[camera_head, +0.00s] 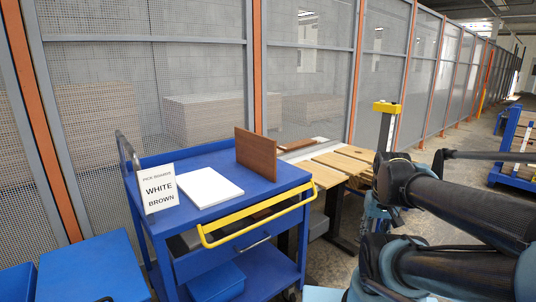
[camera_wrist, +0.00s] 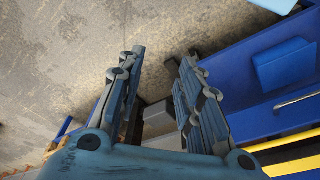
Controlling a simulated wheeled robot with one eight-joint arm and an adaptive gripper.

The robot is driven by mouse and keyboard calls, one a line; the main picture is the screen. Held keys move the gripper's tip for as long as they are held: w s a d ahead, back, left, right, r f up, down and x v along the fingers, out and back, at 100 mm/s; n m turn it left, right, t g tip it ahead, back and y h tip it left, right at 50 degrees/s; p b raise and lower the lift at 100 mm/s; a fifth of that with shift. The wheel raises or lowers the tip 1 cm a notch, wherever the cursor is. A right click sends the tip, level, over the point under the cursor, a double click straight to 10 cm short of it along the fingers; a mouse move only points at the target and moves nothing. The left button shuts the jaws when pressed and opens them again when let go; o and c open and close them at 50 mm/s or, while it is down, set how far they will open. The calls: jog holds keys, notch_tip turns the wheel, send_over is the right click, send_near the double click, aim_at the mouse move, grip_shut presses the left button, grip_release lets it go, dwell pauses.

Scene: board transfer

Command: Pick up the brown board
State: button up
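The brown board (camera_head: 256,154) stands upright on its edge on top of the blue cart (camera_head: 287,177), towards the right part of the cart top in the head view. A white board (camera_head: 209,187) lies flat on the cart to its left. In the wrist view my gripper (camera_wrist: 158,58) is open, its two fingers apart with nothing between them. It is off to the side of the cart, with floor behind it. The brown board does not show clearly in the wrist view, and my fingertips do not show in the head view.
A sign (camera_head: 158,188) reading "WHITE" and "BROWN" stands at the cart's left. A yellow handle (camera_head: 259,215) runs along the cart's front. A wooden-topped table (camera_head: 335,167) is behind right. A mesh fence lines the back. Blue boxes (camera_head: 92,268) sit at lower left.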

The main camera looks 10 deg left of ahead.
jog(key=shift+d, duration=0.2)
notch_tip(320, 180, up, 32)
jog(key=n+t+y, duration=0.2)
jog(key=n+y, duration=0.3)
jog(key=n, duration=0.5)
send_over(251, 141)
jog(key=s+d, duration=0.5)
jog(key=d, duration=0.1)
jog(key=shift+d+x, duration=0.25)
jog(key=shift+x, duration=4.2)
jog(key=shift+d+x, duration=0.2)
jog(key=shift+x, duration=4.2)
jog(key=shift+w+f, duration=0.1)
jog(key=shift+f, duration=0.1)
grip_shut()
